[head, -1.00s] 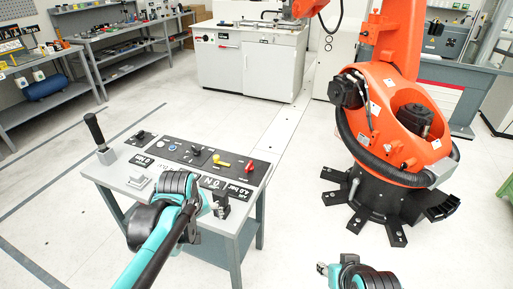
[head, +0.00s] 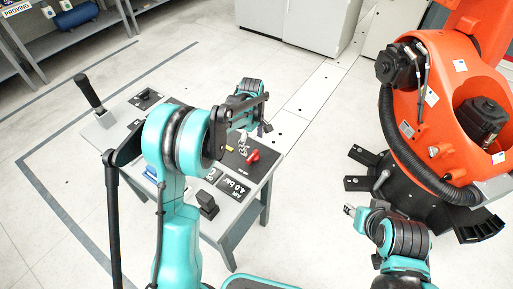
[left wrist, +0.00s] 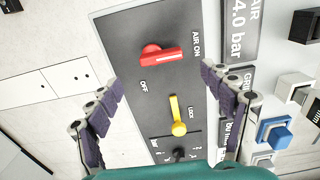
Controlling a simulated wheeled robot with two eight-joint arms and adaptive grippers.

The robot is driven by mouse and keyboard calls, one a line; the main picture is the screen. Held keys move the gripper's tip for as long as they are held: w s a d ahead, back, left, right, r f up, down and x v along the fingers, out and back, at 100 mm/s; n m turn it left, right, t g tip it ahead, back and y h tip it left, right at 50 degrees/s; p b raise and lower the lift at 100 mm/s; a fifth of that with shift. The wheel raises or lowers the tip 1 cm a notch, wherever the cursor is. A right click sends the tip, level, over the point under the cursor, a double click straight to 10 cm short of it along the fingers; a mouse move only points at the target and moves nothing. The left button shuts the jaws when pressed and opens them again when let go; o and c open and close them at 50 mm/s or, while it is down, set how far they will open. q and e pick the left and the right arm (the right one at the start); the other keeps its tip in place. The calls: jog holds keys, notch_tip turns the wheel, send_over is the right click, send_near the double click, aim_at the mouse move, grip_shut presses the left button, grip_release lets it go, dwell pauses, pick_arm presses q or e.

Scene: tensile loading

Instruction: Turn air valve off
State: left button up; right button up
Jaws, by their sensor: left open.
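The red air valve handle (left wrist: 162,55) sits on the dark panel (left wrist: 130,30) in the left wrist view. Its bar points right, towards the "AIR ON" label, and the "OFF" label is below it. The red handle (head: 253,157) also shows in the head view, on the grey table. My left gripper (left wrist: 160,80) is open and empty above the panel, its fingers on either side of the panel strip. In the head view the left gripper (head: 243,146) hangs just beside the handle, apart from it. My right gripper (head: 349,211) is small at lower right, its jaws unclear.
A yellow lock lever (left wrist: 177,115) is below the red handle. A blue button (left wrist: 273,130) is at the right. A black upright lever (head: 88,92) stands at the table's left.

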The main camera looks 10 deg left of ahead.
aim_at(252, 155)
pick_arm(q)
notch_tip(252, 155, down, 7)
jog(key=shift+s+b, duration=0.1)
jog(key=shift+b, duration=1.1)
jog(key=c, duration=1.2)
